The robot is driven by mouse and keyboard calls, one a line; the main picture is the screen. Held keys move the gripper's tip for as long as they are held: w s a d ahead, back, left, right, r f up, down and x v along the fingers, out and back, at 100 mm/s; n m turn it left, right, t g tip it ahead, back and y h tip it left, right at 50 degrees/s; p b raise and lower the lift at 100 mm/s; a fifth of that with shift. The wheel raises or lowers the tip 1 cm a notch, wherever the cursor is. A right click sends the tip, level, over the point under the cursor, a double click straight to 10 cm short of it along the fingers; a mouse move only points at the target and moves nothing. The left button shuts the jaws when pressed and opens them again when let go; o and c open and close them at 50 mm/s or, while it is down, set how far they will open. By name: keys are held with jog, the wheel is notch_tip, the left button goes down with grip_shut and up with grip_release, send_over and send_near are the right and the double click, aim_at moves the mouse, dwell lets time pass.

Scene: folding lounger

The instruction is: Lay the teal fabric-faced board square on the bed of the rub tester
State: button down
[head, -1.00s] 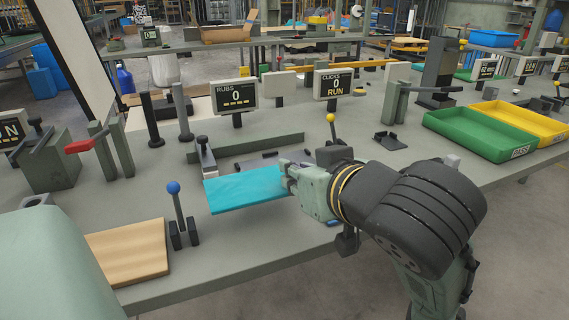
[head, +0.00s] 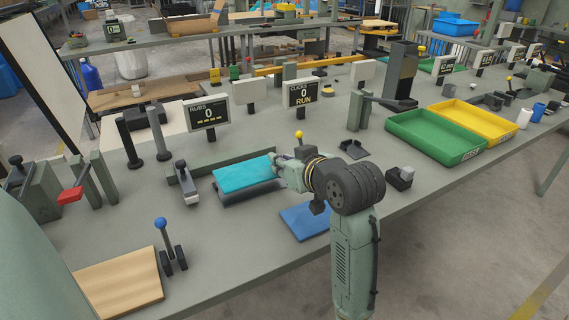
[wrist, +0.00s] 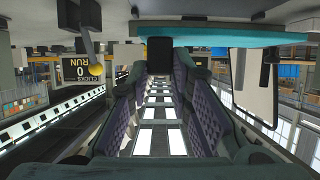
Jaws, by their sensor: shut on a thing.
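The teal fabric-faced board (head: 243,174) is held by its right end in my gripper (head: 277,168). It lies over the dark grey bed of the rub tester (head: 252,194), whose front edge shows beneath it. The board looks about level and roughly in line with the bed; I cannot tell whether it touches. A grey clamp-like part (head: 187,184) of the tester stands just left of the board. In the wrist view, the board's teal edge (wrist: 225,39) crosses the top; the fingertips there are hard to make out.
The RUBS display (head: 208,112) and CLICKS display (head: 302,94) stand behind. A yellow-knobbed lever (head: 299,134) rises close to my gripper. A blue board (head: 303,221) lies at the front edge. A blue-knobbed lever (head: 160,224) and wooden board (head: 118,283) are front left; a green tray (head: 432,134) is right.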

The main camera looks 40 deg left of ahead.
jog(key=shift+w+a+f, duration=0.1)
jog(key=shift+w+a, duration=0.25)
jog(key=shift+w, duration=0.15)
jog(key=shift+f+p, duration=0.35)
jog(key=shift+f, duration=1.35)
jog(key=shift+f, duration=0.15)
jog(key=c, duration=1.4)
grip_release()
jog(key=shift+c, duration=0.2)
